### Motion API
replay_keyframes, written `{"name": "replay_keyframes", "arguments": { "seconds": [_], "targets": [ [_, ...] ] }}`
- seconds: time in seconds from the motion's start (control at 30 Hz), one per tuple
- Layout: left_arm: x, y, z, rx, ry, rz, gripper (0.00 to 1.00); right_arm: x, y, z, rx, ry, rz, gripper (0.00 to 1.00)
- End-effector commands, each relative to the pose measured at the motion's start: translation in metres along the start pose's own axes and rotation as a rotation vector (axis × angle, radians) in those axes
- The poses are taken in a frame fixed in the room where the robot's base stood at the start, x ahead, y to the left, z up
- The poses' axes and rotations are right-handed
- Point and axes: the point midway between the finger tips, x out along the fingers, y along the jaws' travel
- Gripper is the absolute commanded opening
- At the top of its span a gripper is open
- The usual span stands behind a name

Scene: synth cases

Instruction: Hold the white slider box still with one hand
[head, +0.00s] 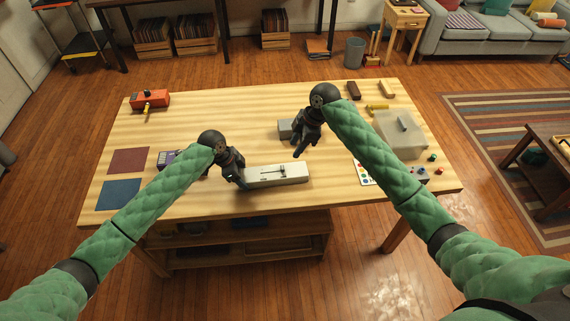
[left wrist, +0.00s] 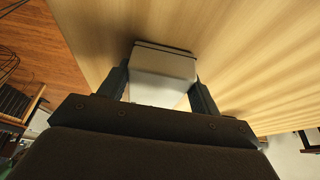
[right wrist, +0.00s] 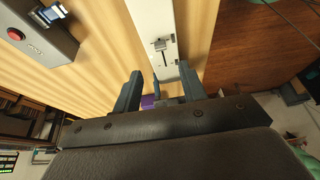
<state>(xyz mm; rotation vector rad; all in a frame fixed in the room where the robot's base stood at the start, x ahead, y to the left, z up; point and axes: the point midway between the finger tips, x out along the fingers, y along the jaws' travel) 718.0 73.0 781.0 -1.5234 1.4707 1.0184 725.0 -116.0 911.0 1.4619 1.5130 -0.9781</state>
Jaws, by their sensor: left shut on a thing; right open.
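The white slider box (head: 295,175) lies flat near the front edge of the wooden table, with a dark slot and a small slider knob (head: 282,171) on top. My left gripper (head: 241,183) is shut on the box's left end. In the left wrist view the box (left wrist: 162,68) sits between the two fingers. My right gripper (head: 300,150) is open and empty, above the table behind the box. In the right wrist view its fingers (right wrist: 159,82) point toward the slider box (right wrist: 154,14), and the knob and slot show.
A grey box (head: 285,130) stands behind my right gripper; its red button (right wrist: 15,34) shows in the right wrist view. A red box (head: 150,99), red mat (head: 128,160), blue mat (head: 118,194) and clear-looking grey case (head: 400,135) are on the table (head: 220,110). The back middle is clear.

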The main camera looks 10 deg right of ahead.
Motion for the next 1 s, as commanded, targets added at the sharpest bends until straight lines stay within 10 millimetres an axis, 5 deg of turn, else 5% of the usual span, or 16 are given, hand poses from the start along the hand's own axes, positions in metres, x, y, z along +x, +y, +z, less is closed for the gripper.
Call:
{"name": "replay_keyframes", "arguments": {
  "seconds": [0.5, 1.0],
  "targets": [
    [0.000, 0.000, 0.000, 0.000, 0.000, 0.000, 0.36, 0.085, -0.001, 0.000, 0.000, 0.001, -0.001, 0.42],
    [0.000, 0.000, 0.000, 0.000, 0.000, 0.000, 0.36, 0.102, 0.000, 0.000, -0.001, 0.000, 0.000, 0.42]
  ]
}}
